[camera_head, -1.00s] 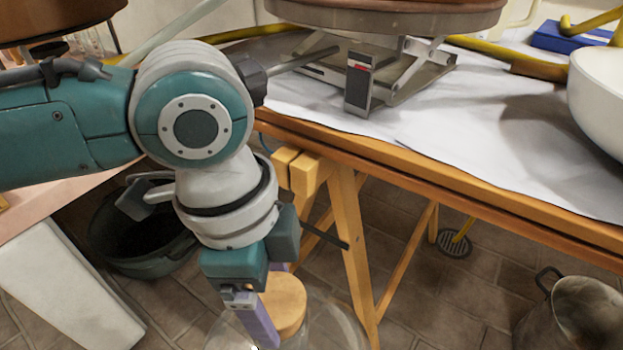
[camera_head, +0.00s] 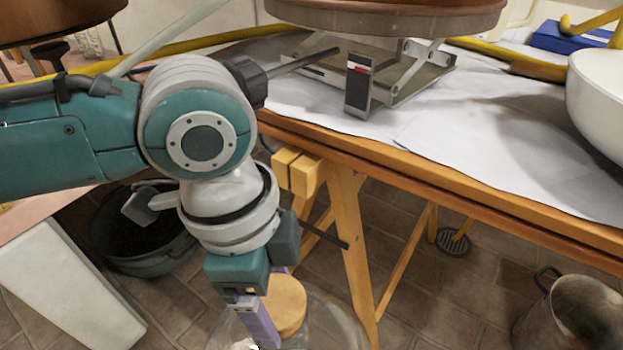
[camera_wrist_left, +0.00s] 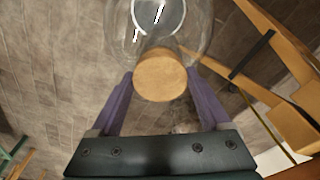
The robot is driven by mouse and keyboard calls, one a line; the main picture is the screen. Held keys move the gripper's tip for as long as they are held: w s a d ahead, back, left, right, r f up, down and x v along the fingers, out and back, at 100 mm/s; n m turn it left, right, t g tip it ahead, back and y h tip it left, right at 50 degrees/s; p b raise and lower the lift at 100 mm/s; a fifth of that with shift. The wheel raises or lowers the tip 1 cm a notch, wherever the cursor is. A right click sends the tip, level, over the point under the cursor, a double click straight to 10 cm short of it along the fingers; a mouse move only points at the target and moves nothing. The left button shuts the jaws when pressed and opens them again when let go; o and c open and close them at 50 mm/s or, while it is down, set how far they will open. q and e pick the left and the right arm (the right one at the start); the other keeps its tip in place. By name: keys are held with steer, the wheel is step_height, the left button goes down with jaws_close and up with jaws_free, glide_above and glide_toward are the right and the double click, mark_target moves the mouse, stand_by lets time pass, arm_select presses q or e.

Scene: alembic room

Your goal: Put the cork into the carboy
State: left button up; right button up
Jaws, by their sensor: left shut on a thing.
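The cork (camera_head: 287,305) is a round, light-brown stopper. My left gripper (camera_head: 268,322) points down at the bottom of the head view and is shut on the cork. In the left wrist view the cork (camera_wrist_left: 160,76) sits between the two purple fingers. The carboy (camera_head: 340,325) is clear glass, partly cut off by the bottom edge of the head view, below and around the cork. Its glass also shows in the left wrist view (camera_wrist_left: 200,30), behind the cork. I cannot tell whether the cork touches the carboy's mouth. My right gripper is not in view.
A wooden trestle table (camera_head: 450,180) with a white cover stands behind, its leg close to the carboy. A dark tub (camera_head: 150,245) stands on the brick floor at left, and a metal pot (camera_head: 575,315) at lower right. Floor between trestle and pot is mostly clear.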

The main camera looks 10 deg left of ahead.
mark_target(273, 300)
arm_select(q)
steer(key=shift+f, duration=0.35)
stand_by(0.6)
steer(key=shift+f, duration=0.15)
stand_by(0.6)
steer(key=shift+f, duration=0.2)
stand_by(0.9)
steer(key=o, duration=1)
steer(key=shift+r+p, duration=3.55)
steer(key=shift+p, duration=0.7)
